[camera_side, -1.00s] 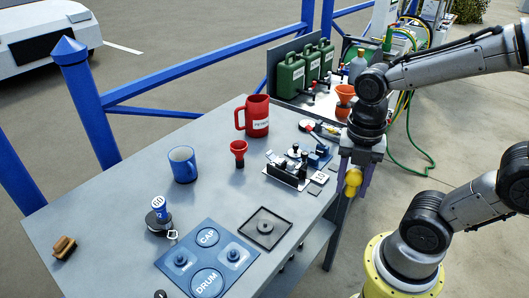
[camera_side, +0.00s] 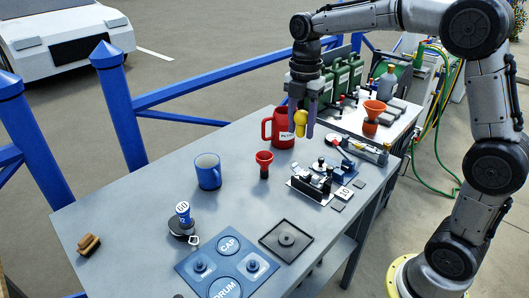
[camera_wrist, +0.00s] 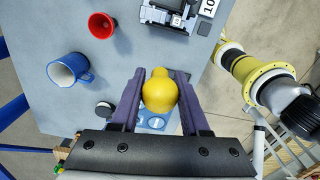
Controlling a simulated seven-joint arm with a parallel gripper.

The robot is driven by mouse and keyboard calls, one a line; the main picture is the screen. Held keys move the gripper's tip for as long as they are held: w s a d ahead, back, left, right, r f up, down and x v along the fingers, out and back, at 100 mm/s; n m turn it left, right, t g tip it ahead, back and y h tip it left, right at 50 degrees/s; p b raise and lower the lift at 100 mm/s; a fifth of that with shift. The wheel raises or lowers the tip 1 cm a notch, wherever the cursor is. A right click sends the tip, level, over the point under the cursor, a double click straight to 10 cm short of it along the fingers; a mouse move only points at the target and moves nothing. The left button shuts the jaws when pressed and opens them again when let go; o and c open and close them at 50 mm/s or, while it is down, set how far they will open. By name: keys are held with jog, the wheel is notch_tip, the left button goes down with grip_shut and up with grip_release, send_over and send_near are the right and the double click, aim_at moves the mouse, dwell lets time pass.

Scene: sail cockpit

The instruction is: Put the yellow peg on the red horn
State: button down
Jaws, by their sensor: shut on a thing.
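The yellow peg (camera_side: 300,120) is a rounded, pear-shaped piece held between the purple fingers of my gripper (camera_side: 302,132). In the wrist view the peg (camera_wrist: 160,92) sits between both fingers (camera_wrist: 160,74), its narrower end toward the top of the picture. My gripper points down and is raised above the table, overlapping the red mug in the side view. The red horn (camera_side: 264,160) stands upright, wide mouth up, on the grey table, apart from the peg.
A red mug (camera_side: 282,132) stands behind the horn and a blue mug (camera_side: 208,172) to its left. A small black-and-metal mechanism (camera_side: 315,185) is to its right. A blue panel (camera_side: 226,262) and square black tray (camera_side: 287,240) lie in front. An orange funnel (camera_side: 375,108) stands farther back.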

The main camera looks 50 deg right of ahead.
send_near(265, 155)
jog(key=s+r, duration=0.2)
jog(key=s, duration=0.2)
jog(key=w+f, duration=0.1)
jog(key=f, duration=0.1)
jog(key=w+f, duration=0.1)
jog(key=shift+w+a+f, duration=0.15)
jog(key=shift+w+f, duration=0.2)
jog(key=shift+f, duration=0.05)
jog(key=shift+w+f, duration=0.55)
jog(key=shift+f, duration=0.05)
jog(key=shift+w+f, duration=0.15)
jog(key=shift+f, duration=1.55)
jog(key=shift+f, duration=0.2)
jog(key=shift+c, duration=2)
grip_release()
jog(key=shift+r, duration=0.1)
notch_tip(265, 155, up, 12)
jog(key=shift+r, duration=0.15)
